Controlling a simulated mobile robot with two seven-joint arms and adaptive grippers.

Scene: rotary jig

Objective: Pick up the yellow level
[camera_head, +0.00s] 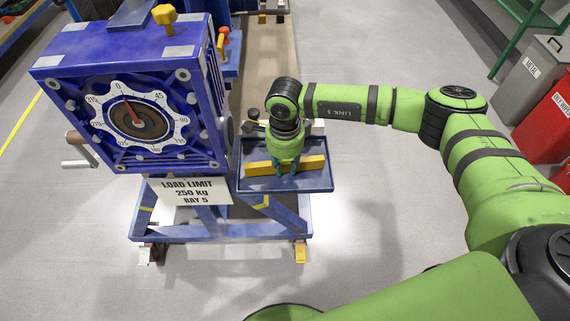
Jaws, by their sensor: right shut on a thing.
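The yellow level (258,169) is a straight yellow bar lying lengthwise across a blue tray (318,185) at the right side of the blue jig. My right gripper (286,172) points down over the tray and is shut on the level near its middle. The gripper hides part of the bar. I cannot tell whether the level touches the tray floor or is just above it. My left gripper does not show in the head view.
The blue rotary jig (190,75) with its round dial (135,117) stands left of the tray. A crank handle (75,163) sticks out at its left. A load limit sign (190,190) hangs below. Grey (530,75) and red (545,125) bins stand at the right.

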